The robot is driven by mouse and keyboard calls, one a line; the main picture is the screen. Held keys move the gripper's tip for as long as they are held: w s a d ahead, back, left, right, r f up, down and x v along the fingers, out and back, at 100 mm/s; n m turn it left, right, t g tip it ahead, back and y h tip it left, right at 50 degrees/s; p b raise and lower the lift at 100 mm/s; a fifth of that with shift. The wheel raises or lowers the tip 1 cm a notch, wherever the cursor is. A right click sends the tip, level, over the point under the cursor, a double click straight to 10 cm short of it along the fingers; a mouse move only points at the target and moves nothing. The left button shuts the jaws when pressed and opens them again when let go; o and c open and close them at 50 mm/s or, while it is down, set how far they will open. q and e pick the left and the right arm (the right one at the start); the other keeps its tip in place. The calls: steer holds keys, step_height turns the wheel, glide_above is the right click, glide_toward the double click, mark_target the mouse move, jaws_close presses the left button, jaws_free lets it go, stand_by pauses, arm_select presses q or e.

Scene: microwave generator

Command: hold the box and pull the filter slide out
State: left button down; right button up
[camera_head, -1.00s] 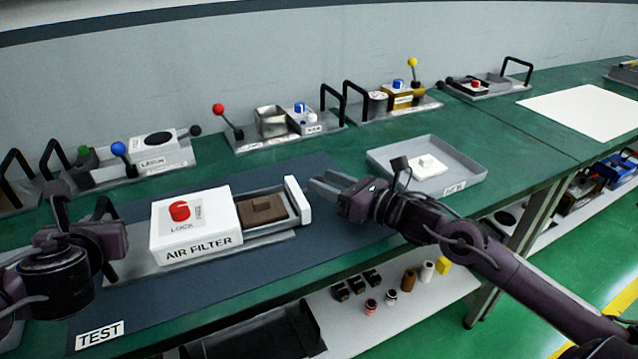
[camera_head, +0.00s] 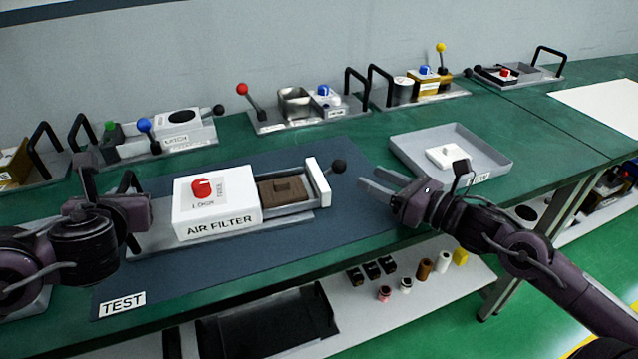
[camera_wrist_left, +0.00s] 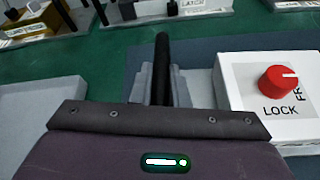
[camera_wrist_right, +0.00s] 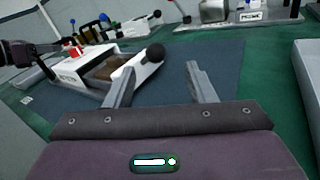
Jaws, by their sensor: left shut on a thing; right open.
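The white AIR FILTER box (camera_head: 218,218) with a red dial (camera_head: 202,188) stands on a grey base plate on the dark mat. Its slide (camera_head: 307,198) sticks out to the right, with a brown filter block (camera_head: 280,190) in it, a white front plate (camera_head: 318,182) and a black knob (camera_head: 338,166). My left gripper (camera_wrist_left: 163,88) is shut on the black upright handle (camera_wrist_left: 162,55) at the box's left. My right gripper (camera_head: 372,186) is open and empty, right of the knob and apart from it. The knob also shows in the right wrist view (camera_wrist_right: 155,53), beyond the fingers.
A grey tray (camera_head: 490,172) holding a white block (camera_head: 447,156) stands right of the mat, behind my right gripper. Several other fixtures with levers and handles line the back of the green table. A lower shelf (camera_head: 440,290) carries small parts. The mat (camera_head: 290,240) in front is clear.

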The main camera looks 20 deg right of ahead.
arm_select(q)
steer(key=shift+f, duration=0.2)
arm_select(e)
steer(key=v, duration=0.5)
steer(key=shift+s+d, duration=0.25)
steer(key=shift+s, duration=0.05)
arm_select(q)
steer(key=c, duration=1.3)
jaws_free()
steer(key=shift+w+a, duration=0.1)
steer(key=shift+w, duration=0.05)
arm_select(e)
steer(key=shift+w+a, duration=0.1)
steer(key=shift+w, duration=0.05)
arm_select(q)
steer(key=shift+r, duration=0.1)
